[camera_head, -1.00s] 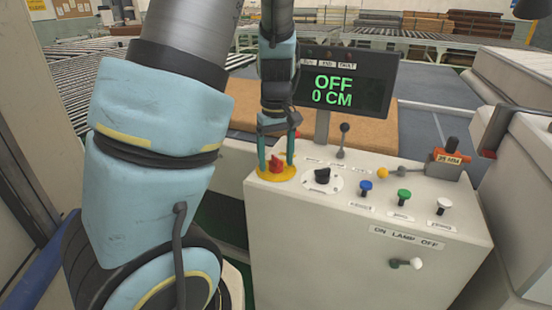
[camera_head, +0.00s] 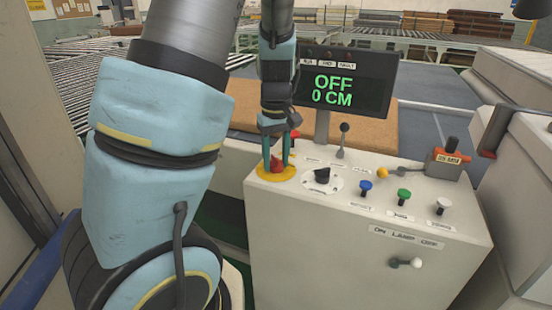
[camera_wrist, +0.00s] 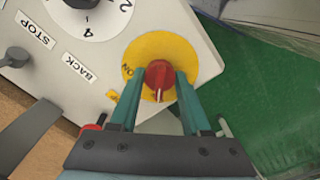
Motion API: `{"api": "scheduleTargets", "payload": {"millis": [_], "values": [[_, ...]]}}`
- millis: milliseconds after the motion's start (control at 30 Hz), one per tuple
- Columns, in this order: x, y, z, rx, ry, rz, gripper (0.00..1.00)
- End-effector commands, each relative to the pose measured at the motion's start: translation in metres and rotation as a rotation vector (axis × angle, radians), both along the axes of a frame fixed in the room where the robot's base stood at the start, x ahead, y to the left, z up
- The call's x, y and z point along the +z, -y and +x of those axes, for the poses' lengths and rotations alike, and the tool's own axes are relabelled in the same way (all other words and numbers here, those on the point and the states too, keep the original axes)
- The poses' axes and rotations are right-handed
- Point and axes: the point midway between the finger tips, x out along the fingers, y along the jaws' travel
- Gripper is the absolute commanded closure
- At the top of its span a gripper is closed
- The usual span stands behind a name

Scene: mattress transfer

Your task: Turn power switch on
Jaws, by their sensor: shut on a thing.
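The power switch is a red rotary knob (camera_head: 277,164) on a round yellow plate (camera_head: 264,174) at the left corner of the control box top. It also shows in the wrist view as a red knob (camera_wrist: 159,75) on the yellow plate (camera_wrist: 178,50). My gripper (camera_head: 276,160) points down at it, with its two green fingers on either side. In the wrist view my gripper (camera_wrist: 158,84) is shut on the red knob. The display (camera_head: 340,85) behind reads OFF and 0 CM.
The control box (camera_head: 330,235) also carries a black dial (camera_head: 322,175), blue (camera_head: 366,187), green (camera_head: 403,195) and white (camera_head: 443,204) buttons, and a black-knobbed lever (camera_head: 343,140). A lamp switch (camera_head: 406,263) sits on its front. A white block stands close at right.

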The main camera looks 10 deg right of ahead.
Motion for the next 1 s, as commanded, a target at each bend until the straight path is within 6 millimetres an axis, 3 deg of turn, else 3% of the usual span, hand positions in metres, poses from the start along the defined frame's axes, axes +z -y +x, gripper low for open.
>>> {"api": "scheduleTargets", "payload": {"millis": [467, 1000], "values": [[-0.0001, 0.0000, 0.0006, -0.083, 0.002, -0.002, 1.00], [-0.0008, -0.0003, 0.0013, -0.545, 0.004, -0.001, 1.00]]}}
